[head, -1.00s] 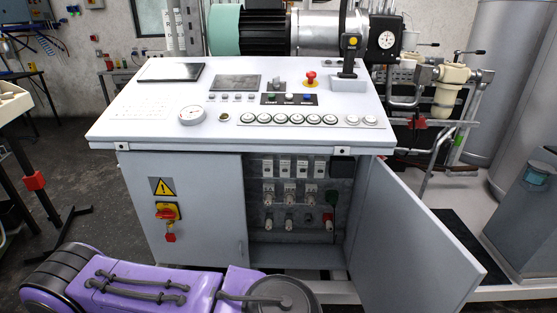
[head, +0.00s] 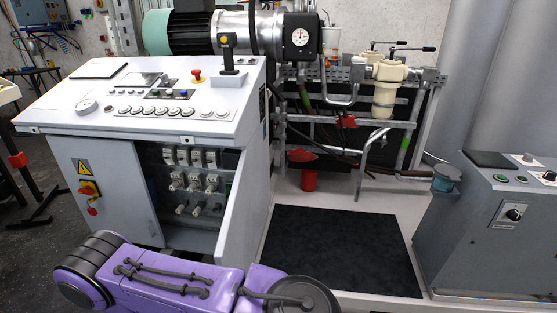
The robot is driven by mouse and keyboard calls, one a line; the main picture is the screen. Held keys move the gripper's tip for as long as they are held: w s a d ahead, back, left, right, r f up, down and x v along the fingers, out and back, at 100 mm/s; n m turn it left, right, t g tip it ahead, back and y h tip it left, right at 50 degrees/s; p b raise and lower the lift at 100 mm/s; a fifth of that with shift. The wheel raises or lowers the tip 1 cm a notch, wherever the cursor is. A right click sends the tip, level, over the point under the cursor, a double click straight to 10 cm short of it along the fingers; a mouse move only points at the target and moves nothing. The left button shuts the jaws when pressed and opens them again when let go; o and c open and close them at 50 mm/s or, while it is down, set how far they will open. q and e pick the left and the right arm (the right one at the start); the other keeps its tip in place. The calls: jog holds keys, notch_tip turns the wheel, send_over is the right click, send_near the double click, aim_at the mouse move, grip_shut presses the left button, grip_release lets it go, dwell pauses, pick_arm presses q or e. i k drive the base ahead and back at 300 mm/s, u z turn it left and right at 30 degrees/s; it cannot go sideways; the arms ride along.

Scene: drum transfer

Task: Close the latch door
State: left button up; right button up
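The grey-white control cabinet (head: 120,218) stands at the left in the head view. Its right-hand door (head: 240,215) stands open, swung out toward me and seen at a steep angle. The opening beside it shows rows of white switches and connectors (head: 195,160). The left door (head: 95,170) is shut and carries a yellow warning sign and a red switch handle (head: 89,188). One purple arm of mine crosses the bottom of the view, in front of the cabinet. Neither gripper shows in the view.
A black mat (head: 335,248) lies on the pale platform right of the cabinet, with clear room above it. A grey console (head: 490,235) stands at the right. Pipes, a red valve (head: 310,170) and a motor (head: 180,30) are behind.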

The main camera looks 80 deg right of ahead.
aim_at(235, 245)
jog(key=k, duration=0.35)
jog(key=z, duration=2)
jog(key=i, duration=0.5)
jog(key=u, duration=0.05)
jog(key=k, duration=0.5)
jog(key=z, duration=2.15)
jog(key=i, duration=1.75)
jog(key=u, duration=3.55)
